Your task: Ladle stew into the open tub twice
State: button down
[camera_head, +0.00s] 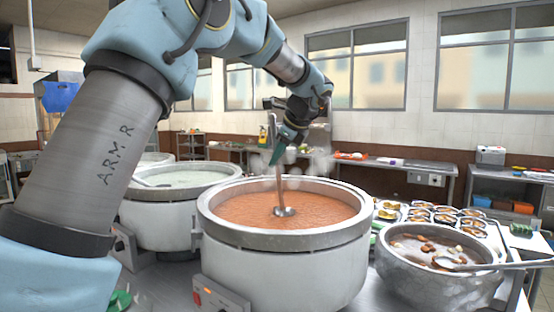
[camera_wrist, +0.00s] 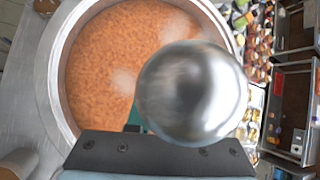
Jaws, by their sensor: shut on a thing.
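A large white stockpot (camera_head: 283,265) with a grey rim holds orange-brown stew (camera_head: 245,205), steaming. My gripper (camera_head: 280,150) is over the pot, shut on a metal ladle (camera_head: 280,186) whose handle hangs down. The ladle's bowl shows at the stew surface near the pot's middle; I cannot tell whether it touches. In the wrist view the shiny rounded ladle bowl (camera_wrist: 192,92) hides part of the stew (camera_wrist: 110,70). I cannot pick out the open tub for certain.
A grey pot (camera_head: 435,285) with chunky stew and its own ladle (camera_head: 500,265) stands at the right. Several filled trays (camera_head: 440,215) are behind it. Another stockpot (camera_head: 165,225) with pale congee stands to the left. A long counter (camera_head: 400,165) runs along the back wall.

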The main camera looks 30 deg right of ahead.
jog(key=shift+s+a+f+b, duration=0.1)
jog(key=shift+f+b, duration=0.5)
jog(key=shift+f, duration=0.2)
jog(key=s+a+f+n+t+h+b, duration=0.1)
jog(key=s+a+f+t+h+b, duration=0.1)
jog(key=b, duration=1.8)
jog(key=s+a+f+t, duration=0.1)
jog(key=s+a+f, duration=0.1)
jog(key=s+a, duration=0.1)
jog(key=shift+s+a+f+t+b, duration=0.3)
jog(key=shift+s+a+b, duration=0.1)
jog(key=shift+s, duration=0.45)
jog(key=shift+r, duration=0.15)
